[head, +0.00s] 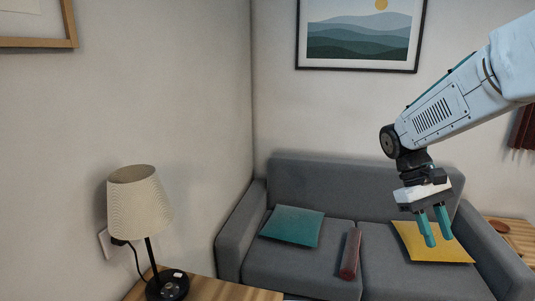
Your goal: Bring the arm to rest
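My arm comes in from the upper right of the head view, with its last joint bent down. My gripper (438,242) points downward with its two teal fingers apart. A gap shows between the fingers and nothing is held there. In the picture the fingers overlap the yellow cushion (452,250) on the sofa. How far the gripper is from the cushion cannot be told from this one view.
A grey sofa (325,185) stands against the wall, with a teal cushion (292,226) and a dark red roll (350,254). A lamp (139,203) stands on a wooden surface (232,291) at lower left. A wooden side table (515,232) is at right. A framed picture (360,42) hangs above the sofa.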

